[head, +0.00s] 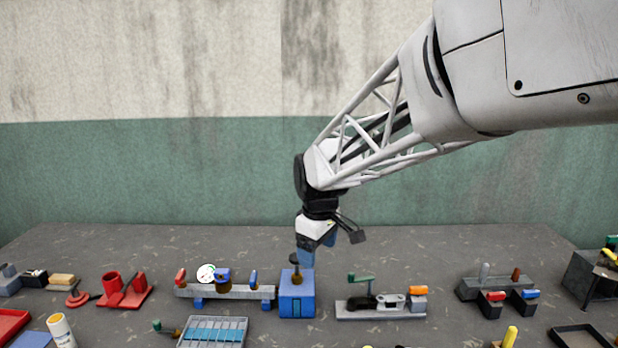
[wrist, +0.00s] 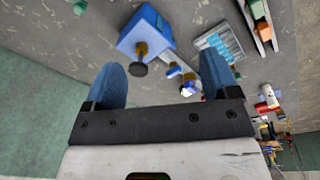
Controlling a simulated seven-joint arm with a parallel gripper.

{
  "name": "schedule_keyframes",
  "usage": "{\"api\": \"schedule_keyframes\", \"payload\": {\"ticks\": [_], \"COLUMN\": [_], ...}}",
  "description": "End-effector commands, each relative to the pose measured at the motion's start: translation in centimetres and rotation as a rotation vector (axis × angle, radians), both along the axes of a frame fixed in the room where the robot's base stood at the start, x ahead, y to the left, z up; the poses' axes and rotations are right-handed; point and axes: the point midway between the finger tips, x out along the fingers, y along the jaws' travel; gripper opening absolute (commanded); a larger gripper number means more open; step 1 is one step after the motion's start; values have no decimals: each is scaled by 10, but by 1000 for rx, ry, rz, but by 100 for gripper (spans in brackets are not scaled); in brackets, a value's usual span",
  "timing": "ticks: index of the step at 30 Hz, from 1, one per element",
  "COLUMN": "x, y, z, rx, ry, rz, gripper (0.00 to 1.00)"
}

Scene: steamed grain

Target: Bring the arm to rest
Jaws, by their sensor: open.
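My gripper (head: 306,255) is above the table, over the back of a blue box (head: 297,301) with a dark knob on top. In the wrist view my gripper's two blue fingers (wrist: 163,82) stand wide apart with nothing between them. The blue box also shows in the wrist view (wrist: 146,29), beyond the fingertips, with its brass and black knob (wrist: 140,68) facing the camera. The fingers look apart from the box and knob. My arm reaches in from the upper right.
A grey rail fixture (head: 226,292) stands left of the blue box and another fixture (head: 380,308) right of it. A blue slotted tray (head: 213,332) lies in front. A red fixture (head: 125,291) is at left, a grey block fixture (head: 497,287) at right. The table's back strip is clear.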

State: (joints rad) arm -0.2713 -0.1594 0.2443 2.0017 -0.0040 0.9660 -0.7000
Motion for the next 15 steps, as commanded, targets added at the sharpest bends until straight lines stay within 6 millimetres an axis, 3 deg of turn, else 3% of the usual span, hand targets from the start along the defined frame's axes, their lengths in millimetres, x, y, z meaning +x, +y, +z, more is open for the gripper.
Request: {"api": "schedule_keyframes", "payload": {"ticks": [3, 15], "x": [-28, -122], "y": [-25, -93], "z": [10, 22], "rx": [10, 47], "ry": [-15, -55], "rz": [-97, -422], "gripper": [81, 81]}}
